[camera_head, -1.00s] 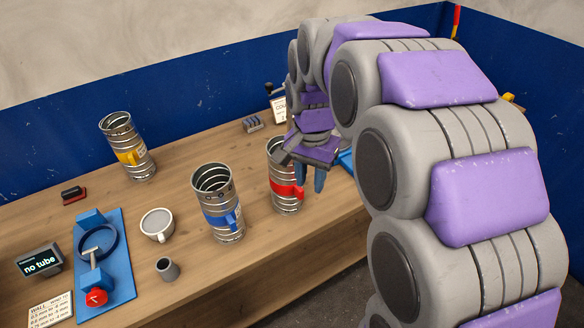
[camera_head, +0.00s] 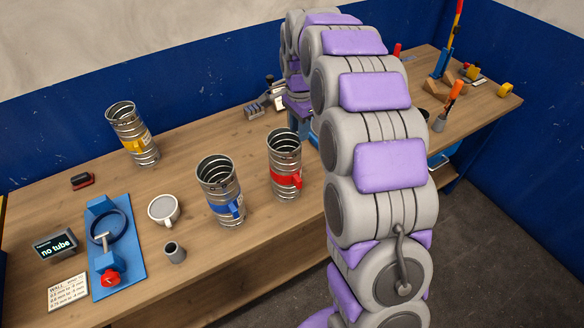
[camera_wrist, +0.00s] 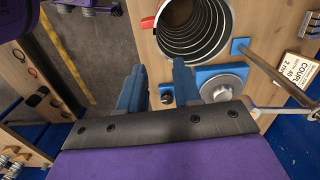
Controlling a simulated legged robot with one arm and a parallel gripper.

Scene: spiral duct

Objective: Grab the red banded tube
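The red banded tube (camera_head: 284,165) is a ribbed, open metal cylinder with a red band and red handle. It stands upright on the table, just left of my arm. In the wrist view a ribbed tube mouth (camera_wrist: 192,30) with a bit of red at its left edge shows above the fingers. My gripper (camera_wrist: 158,82) has two blue fingers spread apart with nothing between them. The fingers appear apart from the tube. In the head view my arm mostly hides the gripper, to the right of the red banded tube.
A blue banded tube (camera_head: 219,190) stands to the left and a yellow banded tube (camera_head: 132,135) farther back. A white cup (camera_head: 163,209), a small grey cup (camera_head: 174,252) and a blue fixture (camera_head: 127,255) lie left. Tools stand at the far right.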

